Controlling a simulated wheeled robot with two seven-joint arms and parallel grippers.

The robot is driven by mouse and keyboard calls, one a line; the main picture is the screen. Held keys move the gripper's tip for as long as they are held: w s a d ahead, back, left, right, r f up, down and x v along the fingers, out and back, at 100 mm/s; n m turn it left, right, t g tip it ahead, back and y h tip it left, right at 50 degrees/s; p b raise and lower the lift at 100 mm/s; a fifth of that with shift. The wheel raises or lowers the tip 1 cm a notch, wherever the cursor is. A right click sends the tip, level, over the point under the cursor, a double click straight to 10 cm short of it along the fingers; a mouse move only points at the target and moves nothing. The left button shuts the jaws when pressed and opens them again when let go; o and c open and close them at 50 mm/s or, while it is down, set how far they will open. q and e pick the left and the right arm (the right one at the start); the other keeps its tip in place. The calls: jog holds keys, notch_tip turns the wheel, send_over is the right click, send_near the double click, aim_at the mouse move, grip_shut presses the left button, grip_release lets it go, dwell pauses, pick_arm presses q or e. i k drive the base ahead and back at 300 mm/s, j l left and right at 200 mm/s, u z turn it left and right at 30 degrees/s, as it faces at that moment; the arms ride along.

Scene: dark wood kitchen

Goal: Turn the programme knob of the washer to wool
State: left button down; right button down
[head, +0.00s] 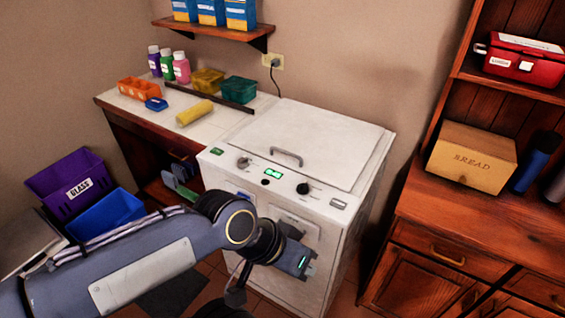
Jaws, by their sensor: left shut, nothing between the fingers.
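The washer (312,140) is a white top-lidded machine with a sloping control panel along its front. A black round knob (303,188) sits right of a lit green display (273,174). A grey knob (243,163) sits to the left of the display. The labels are too small to read, so I cannot tell which knob is for programmes or where either points. My left gripper (309,271) is shut and empty, in front of the washer's front face and below the panel, apart from both knobs. My right gripper is not in view.
The washer lid with its handle (286,156) is shut. A counter (140,103) with bottles, bins and a yellow roll (195,113) adjoins at left. Purple (68,190) and blue bins stand on the floor at left. A wooden cabinet with a bread box (472,155) stands at right.

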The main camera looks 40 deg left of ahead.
aim_at(303, 188)
jog(key=u, duration=1.7)
jog(key=i+j, duration=0.1)
jog(key=i, duration=0.35)
jog(key=i+z, duration=0.15)
jog(key=i, duration=0.25)
